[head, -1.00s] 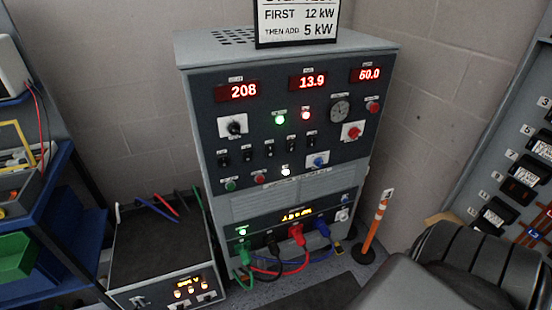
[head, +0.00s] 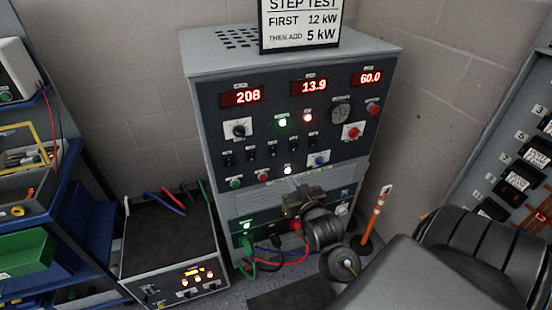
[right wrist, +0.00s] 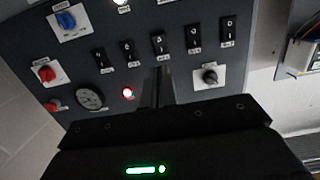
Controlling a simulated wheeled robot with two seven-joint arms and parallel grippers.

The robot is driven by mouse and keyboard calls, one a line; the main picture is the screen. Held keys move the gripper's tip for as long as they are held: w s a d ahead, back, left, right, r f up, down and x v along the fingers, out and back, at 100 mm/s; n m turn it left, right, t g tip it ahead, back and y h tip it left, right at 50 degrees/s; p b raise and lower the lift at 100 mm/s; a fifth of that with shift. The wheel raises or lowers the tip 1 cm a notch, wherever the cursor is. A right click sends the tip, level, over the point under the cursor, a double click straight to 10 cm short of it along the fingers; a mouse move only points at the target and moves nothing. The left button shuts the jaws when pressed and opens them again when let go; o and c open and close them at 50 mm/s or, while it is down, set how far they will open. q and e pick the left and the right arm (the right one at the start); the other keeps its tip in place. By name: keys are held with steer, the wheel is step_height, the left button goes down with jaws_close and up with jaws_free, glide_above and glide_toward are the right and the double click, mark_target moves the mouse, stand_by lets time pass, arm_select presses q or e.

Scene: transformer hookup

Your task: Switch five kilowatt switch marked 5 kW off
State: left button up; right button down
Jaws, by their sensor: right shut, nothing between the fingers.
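A row of several small black toggle switches (head: 271,151) runs across the middle of the dark panel on the grey cabinet. The row also shows in the right wrist view (right wrist: 159,43), where the panel appears turned over. The labels under the switches are too small to read, so I cannot tell which is marked 5 kW. My right gripper (head: 298,194) is in front of the cabinet, below the row in the head view. Its fingers (right wrist: 155,88) are shut and empty, below the middle switch in the wrist picture; contact cannot be told. My left gripper is out of view.
Red displays (head: 240,95) read 208, 13.9 and 60.0. A rotary knob (head: 238,130), red knob (head: 352,132) and blue knob (head: 319,160) flank the switches. Coloured cables (head: 270,262) hang below. A step test sign (head: 300,25) stands on top. An orange post (head: 376,218) stands right.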

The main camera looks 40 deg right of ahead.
stand_by(0.3)
steer(key=p, duration=0.3)
glide_toward(273, 155)
steer(key=x, duration=0.5)
steer(key=shift+w, duration=0.1)
steer(key=shift+x, duration=0.85)
